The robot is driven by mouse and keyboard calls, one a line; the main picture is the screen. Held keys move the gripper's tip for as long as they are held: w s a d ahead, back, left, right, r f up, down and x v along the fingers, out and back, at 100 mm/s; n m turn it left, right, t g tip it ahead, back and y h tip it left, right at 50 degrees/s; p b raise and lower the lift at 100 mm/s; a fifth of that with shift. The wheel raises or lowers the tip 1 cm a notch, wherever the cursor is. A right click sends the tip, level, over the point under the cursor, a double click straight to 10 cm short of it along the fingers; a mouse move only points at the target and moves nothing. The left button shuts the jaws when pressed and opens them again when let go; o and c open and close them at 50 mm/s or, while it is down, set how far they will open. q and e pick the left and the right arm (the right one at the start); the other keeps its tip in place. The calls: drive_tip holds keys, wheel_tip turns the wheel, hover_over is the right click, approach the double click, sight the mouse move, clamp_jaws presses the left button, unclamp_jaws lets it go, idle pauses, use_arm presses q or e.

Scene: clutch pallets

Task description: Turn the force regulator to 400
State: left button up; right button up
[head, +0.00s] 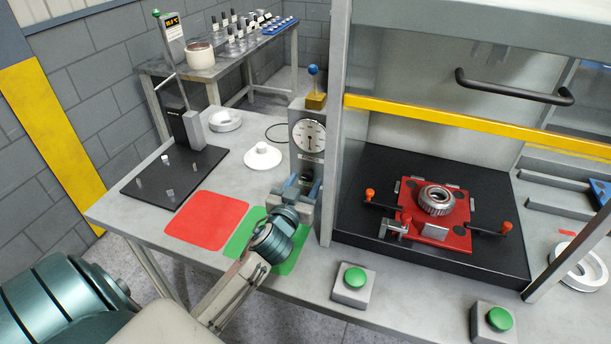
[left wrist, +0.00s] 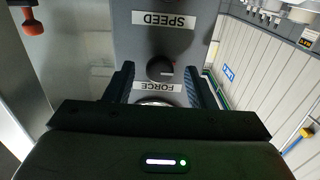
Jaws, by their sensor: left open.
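A grey control box (head: 298,166) with a round white dial gauge (head: 308,136) stands on the bench; the reading is too small to tell. In the left wrist view, upside down, a dark round knob (left wrist: 160,68) with a small reddish mark sits beside the white FORCE label (left wrist: 156,87). The SPEED label (left wrist: 164,20) is on the knob's other side. My left gripper (head: 298,188) is open in front of the box; its blue fingers (left wrist: 158,84) stand either side of the knob and label, with gaps showing. The knob is not clear in the head view. My right gripper is not in view.
A yellow-barred press frame (head: 478,119) stands close right of the box, with a red fixture (head: 456,236) inside. Red (head: 207,220) and green (head: 287,262) mats lie at the front left. Green buttons (head: 355,277) are at the front edge. A white part (head: 262,157) sits left.

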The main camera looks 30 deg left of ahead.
use_arm(q)
drive_tip(key=shift+w+a, duration=0.15)
drive_tip(key=shift+w, duration=0.55)
drive_tip(key=shift+c, duration=0.9)
drive_tip(key=c, duration=0.8)
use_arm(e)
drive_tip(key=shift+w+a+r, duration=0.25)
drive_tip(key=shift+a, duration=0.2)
